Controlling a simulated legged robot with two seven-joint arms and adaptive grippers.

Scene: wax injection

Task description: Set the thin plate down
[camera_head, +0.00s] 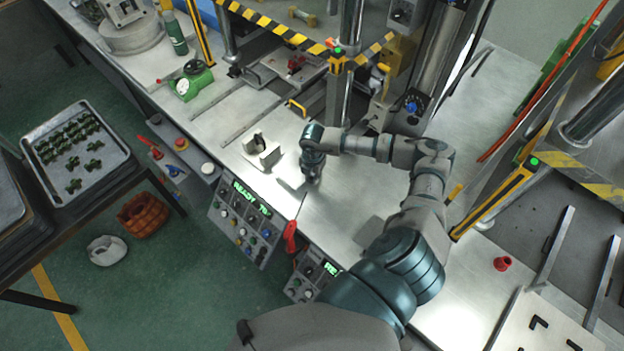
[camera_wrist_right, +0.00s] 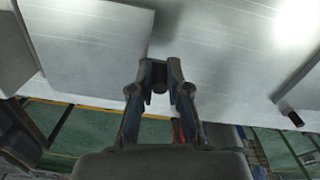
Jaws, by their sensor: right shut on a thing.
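My right gripper (camera_head: 312,178) is low over the bright steel worktop (camera_head: 345,205), pointing down. It also shows in the right wrist view (camera_wrist_right: 160,80), where its fingers are closed together around a small dark piece. A pale, flat, thin plate (camera_wrist_right: 90,45) lies just left of the fingertips in that view, with a dark shadow along its right edge. How it joins the fingers, and whether it touches the worktop, I cannot tell. In the head view the gripper hides most of what it holds. My left gripper is not in view.
A metal block with a dark fitting (camera_head: 262,155) stands left of the gripper. A red handle (camera_head: 290,236) and control panel (camera_head: 243,222) are at the front edge. Press columns stand behind. A tray of green parts (camera_head: 105,165) is far left. The worktop right of the gripper is clear.

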